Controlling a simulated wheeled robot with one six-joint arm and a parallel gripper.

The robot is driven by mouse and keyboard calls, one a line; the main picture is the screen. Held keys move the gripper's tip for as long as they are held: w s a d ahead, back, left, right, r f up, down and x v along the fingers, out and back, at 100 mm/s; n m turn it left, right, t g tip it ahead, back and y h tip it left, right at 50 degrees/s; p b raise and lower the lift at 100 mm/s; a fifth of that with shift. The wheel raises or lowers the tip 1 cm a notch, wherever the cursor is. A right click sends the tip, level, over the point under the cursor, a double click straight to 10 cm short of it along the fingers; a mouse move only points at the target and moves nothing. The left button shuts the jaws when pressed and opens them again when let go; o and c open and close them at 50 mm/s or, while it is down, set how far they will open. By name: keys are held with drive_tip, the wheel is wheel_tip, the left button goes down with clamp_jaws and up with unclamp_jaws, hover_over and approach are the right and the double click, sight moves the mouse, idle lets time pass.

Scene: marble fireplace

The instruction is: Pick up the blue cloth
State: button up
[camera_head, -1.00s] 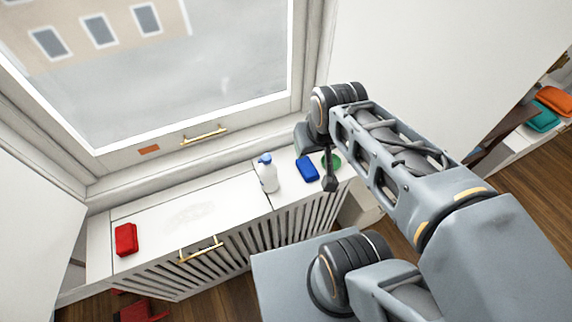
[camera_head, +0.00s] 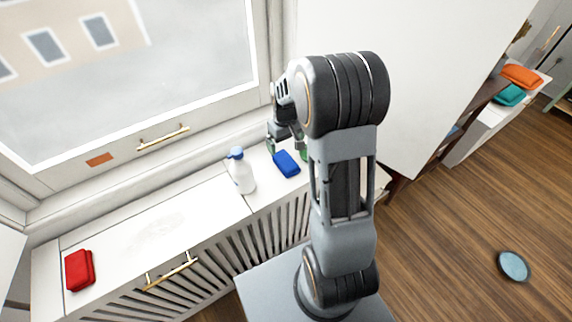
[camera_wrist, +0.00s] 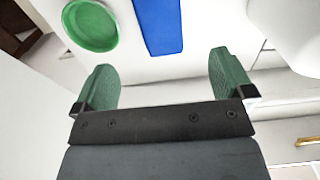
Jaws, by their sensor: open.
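The blue cloth (camera_head: 286,163) lies folded on the white window-side cabinet, just right of the spray bottle. In the wrist view the blue cloth (camera_wrist: 158,25) shows beyond the fingertips, between the green dish and the white bottle, with its far end cut off by the frame. My gripper (camera_wrist: 165,75) is open and empty, its two green fingers spread wider than the cloth. In the head view my gripper (camera_head: 284,134) is close behind the cloth, partly hidden by my arm. The fingers and cloth appear apart.
A white spray bottle (camera_head: 241,172) with a blue top stands left of the cloth. A green dish (camera_wrist: 90,25) lies on its other side. A red cloth (camera_head: 79,270) lies at the cabinet's left end. The window wall rises behind. The cabinet top between red cloth and bottle is clear.

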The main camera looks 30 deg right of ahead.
sight(285, 160)
drive_tip(key=shift+f, duration=5.15)
drive_tip(key=shift+c, duration=0.5)
drive_tip(key=c, duration=0.9)
